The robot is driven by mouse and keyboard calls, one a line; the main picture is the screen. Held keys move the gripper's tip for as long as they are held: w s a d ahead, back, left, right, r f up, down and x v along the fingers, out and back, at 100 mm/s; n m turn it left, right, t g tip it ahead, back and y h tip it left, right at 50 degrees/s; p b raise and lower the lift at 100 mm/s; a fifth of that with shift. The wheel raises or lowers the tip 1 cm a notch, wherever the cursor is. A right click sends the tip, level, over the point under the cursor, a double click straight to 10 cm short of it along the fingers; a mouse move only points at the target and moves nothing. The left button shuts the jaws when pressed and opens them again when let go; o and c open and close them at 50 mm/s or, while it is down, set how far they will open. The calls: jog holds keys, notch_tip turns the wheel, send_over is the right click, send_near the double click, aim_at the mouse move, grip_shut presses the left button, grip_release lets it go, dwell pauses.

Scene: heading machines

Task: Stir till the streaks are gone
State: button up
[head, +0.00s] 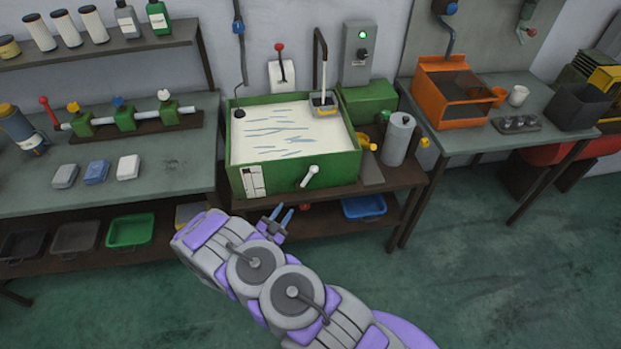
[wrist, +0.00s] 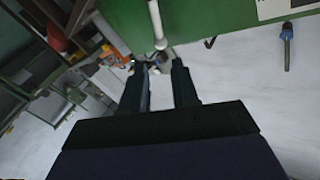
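A green tank (head: 293,186) holds pale, milky liquid (head: 280,145) with several blue-grey streaks on its surface. A white crank-like handle (head: 309,176) sticks out from the tank's front wall. It also seems to show in the wrist view as a white rod with a rounded end (wrist: 158,30), just beyond my fingertips. My gripper (head: 281,211) is in front of and below the tank, left of the handle. In the wrist view my gripper (wrist: 164,66) has its two dark fingers apart, with nothing held between them.
A white pipe with a grey box (head: 322,103) stands at the tank's back right corner. A red-knobbed lever (head: 281,60) is on the wall behind. A grey cylinder (head: 398,138) stands right of the tank. A left bench (head: 60,195) holds valves and small blocks. Green floor is open in front.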

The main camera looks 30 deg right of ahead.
aim_at(309, 177)
jog(key=b+x, duration=0.2)
jog(key=x, duration=1.5)
jog(key=shift+w+d+f+b, duration=0.1)
jog(key=shift+d+b, duration=0.2)
jog(key=shift+b, duration=0.05)
grip_shut()
